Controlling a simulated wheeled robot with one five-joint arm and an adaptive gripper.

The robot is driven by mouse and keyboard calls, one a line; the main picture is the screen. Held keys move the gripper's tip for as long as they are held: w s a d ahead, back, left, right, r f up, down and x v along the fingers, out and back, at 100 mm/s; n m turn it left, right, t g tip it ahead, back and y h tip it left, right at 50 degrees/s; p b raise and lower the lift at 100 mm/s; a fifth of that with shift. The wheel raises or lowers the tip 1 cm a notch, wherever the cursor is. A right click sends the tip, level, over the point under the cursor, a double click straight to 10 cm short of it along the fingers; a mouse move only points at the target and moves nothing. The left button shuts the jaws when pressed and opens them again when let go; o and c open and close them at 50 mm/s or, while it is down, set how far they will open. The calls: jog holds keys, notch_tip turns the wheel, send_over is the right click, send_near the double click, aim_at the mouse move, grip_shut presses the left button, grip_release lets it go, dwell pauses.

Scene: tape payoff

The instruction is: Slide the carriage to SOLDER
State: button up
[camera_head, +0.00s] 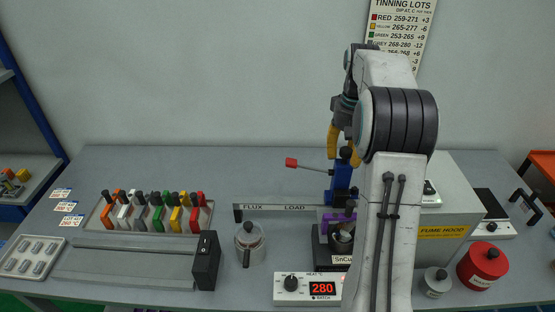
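A blue carriage (341,181) stands upright at the rail (280,207), with a black knob on top and a red-tipped lever (291,162) pointing left. The rail's face reads FLUX at the left and LOAD to the right of it; the SOLDER mark is not visible. The carriage is right of the LOAD lettering, partly behind my arm. My gripper (344,155) points down at the carriage's top. Its yellow fingers are apart, on either side of the black knob; whether they touch it is unclear. A solder pot (322,250) labelled SnCu sits below the carriage, partly hidden.
A heater box (292,290) reading 280 stands in front. A lidded grey pot (250,240) is left of the solder pot. A rack (97,222) of coloured clips lies further left. A fume hood (455,205), red tin (482,265) and small jar (436,283) are at right.

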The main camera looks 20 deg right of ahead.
jog(key=shift+o, duration=1)
jog(key=shift+r, duration=0.1)
jog(key=shift+r+p, duration=3.55)
jog(key=shift+p, duration=0.1)
